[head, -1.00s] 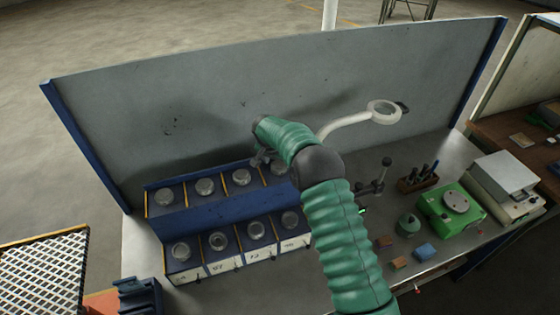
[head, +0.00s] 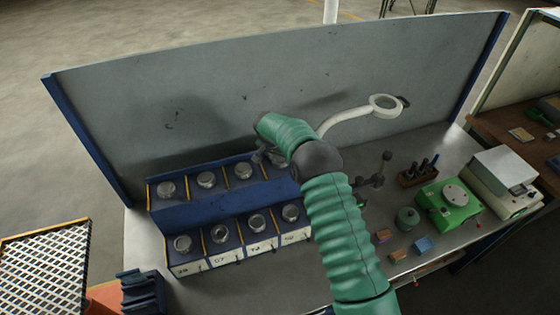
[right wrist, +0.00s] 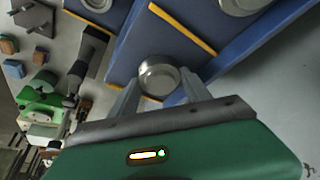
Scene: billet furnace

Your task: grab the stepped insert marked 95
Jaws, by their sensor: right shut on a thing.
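My right gripper (head: 270,156) is at the right end of the upper row of a blue rack (head: 215,211). In the right wrist view its two fingers (right wrist: 161,92) are shut on a round metal stepped insert (right wrist: 159,74), which sits at its place in a blue compartment edged with yellow strips. I cannot read a 95 on it, and its lower part is hidden. In the head view my green arm partly covers that place. Other round metal inserts sit in the upper row (head: 206,179) and the lower row (head: 221,233). My left gripper is not in view.
Lower compartments carry white number labels (head: 225,260), too small to read surely. A grey panel (head: 240,100) stands behind the rack. A ring lamp (head: 385,106), a green device (head: 447,204) and small blocks (head: 424,246) are to the right. A dark blue holder (head: 142,294) is at front left.

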